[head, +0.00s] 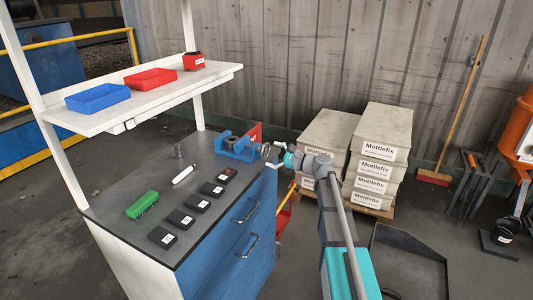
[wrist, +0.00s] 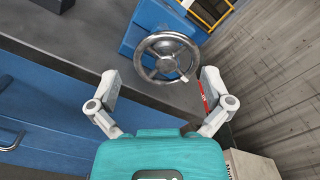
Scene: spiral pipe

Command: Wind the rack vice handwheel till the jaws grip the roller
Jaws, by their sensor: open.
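The blue rack vice (head: 238,146) stands at the far right corner of the grey bench. Its metal handwheel (head: 267,152) faces my gripper (head: 283,159). In the wrist view the spoked handwheel (wrist: 166,62) is ahead, with a small pale knob on its lower right rim. The blue vice body (wrist: 150,14) is behind it. My gripper (wrist: 160,76) is open, its two fingers apart to the left and right of the wheel's lower part. I see no contact with the wheel. The roller and the gap between the jaws cannot be made out.
A shelf (head: 150,95) with trays hangs above. Stacked boxes (head: 375,160) stand right of the bench.

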